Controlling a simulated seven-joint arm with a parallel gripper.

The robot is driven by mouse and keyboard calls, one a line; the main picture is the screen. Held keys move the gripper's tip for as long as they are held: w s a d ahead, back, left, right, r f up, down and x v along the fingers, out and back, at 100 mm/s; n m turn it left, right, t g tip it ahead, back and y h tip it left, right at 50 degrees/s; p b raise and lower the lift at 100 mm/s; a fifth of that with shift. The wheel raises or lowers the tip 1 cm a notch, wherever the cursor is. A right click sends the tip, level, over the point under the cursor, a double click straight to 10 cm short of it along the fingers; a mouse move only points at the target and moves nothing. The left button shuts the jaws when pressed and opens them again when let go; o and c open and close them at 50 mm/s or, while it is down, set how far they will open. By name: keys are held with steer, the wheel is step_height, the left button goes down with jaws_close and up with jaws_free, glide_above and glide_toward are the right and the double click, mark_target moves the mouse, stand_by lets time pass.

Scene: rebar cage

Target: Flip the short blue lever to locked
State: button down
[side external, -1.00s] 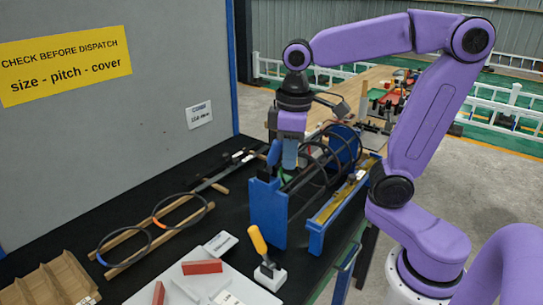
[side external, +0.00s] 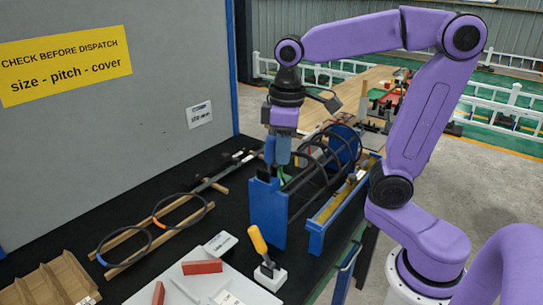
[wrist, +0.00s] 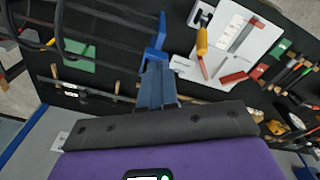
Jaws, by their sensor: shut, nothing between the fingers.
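The short blue lever (side external: 269,151) stands upright at the top of the blue end plate (side external: 268,212) of the cage jig in the side view. My gripper (side external: 282,163) points down just right of the lever, its fingers together and empty. The fingers overlap the lever's edge in the picture, so I cannot tell whether they touch. In the wrist view my shut fingers (wrist: 157,72) reach toward the blue end plate (wrist: 160,32). The lever cannot be made out clearly there.
Dark cage rings and bars (side external: 312,165) run behind the end plate, close to my gripper. A blue rail (side external: 325,222) lies to the right. A yellow-handled tool (side external: 258,240) stands in front, beside a pale board (side external: 205,283). The black bench at left has wooden strips (side external: 180,232).

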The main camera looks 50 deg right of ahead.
steer(key=shift+w+r, duration=0.1)
steer(key=shift+w, duration=0.5)
steer(key=shift+w, duration=0.65)
step_height(320, 180, up, 6)
steer(key=s, duration=0.1)
steer(key=shift+s, duration=0.4)
stand_by(0.4)
